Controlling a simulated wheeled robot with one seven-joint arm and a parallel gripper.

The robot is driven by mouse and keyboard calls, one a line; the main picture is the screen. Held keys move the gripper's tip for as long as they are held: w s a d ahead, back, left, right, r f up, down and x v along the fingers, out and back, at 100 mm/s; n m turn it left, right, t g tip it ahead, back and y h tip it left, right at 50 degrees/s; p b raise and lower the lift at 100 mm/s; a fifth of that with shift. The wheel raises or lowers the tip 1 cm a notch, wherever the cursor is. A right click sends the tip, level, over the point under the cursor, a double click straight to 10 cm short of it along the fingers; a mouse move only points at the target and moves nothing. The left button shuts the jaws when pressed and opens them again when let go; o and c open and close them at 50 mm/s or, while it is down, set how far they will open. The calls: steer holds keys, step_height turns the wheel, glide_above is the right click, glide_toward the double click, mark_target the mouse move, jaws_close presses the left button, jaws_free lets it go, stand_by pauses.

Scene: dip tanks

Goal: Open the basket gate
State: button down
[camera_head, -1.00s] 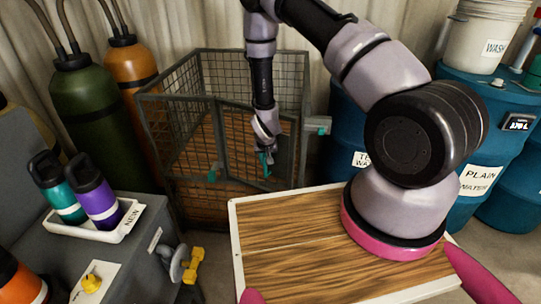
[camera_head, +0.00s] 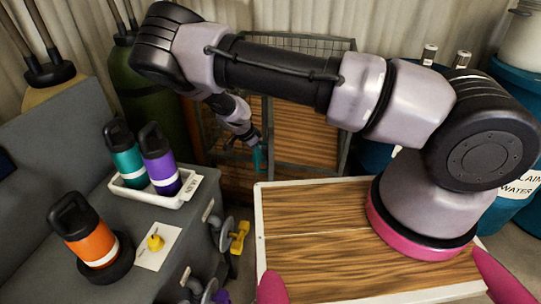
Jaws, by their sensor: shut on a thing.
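The wire basket (camera_head: 343,152) stands behind the wooden-topped surface, with grey mesh sides and a grey frame. My arm crosses in front of it and hides much of its upper part. The basket gate (camera_head: 268,115) appears swung outward and is seen at a steep angle, so its exact opening is unclear. My gripper (camera_head: 256,156) points down at the front of the basket. It is shut on the gate near its free edge; the exact gripped part is small and partly hidden.
The wooden top (camera_head: 310,245) is bare in front. At left, a grey bench (camera_head: 60,150) holds a white tray (camera_head: 140,197) with teal and purple bottles, and an orange bottle (camera_head: 88,235). Blue barrels (camera_head: 518,205) stand at right.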

steer(key=w+a+m+g, duration=0.1)
steer(key=w+a+m, duration=0.2)
steer(key=a, duration=0.5)
steer(key=shift+w+m+g+h, duration=0.25)
steer(key=shift+m+g+h, duration=0.05)
steer(key=shift+m, duration=0.3)
steer(key=c, duration=1.1)
jaws_free()
steer(key=shift+f, duration=0.1)
steer(key=v, duration=1.1)
steer(key=shift+d, duration=0.15)
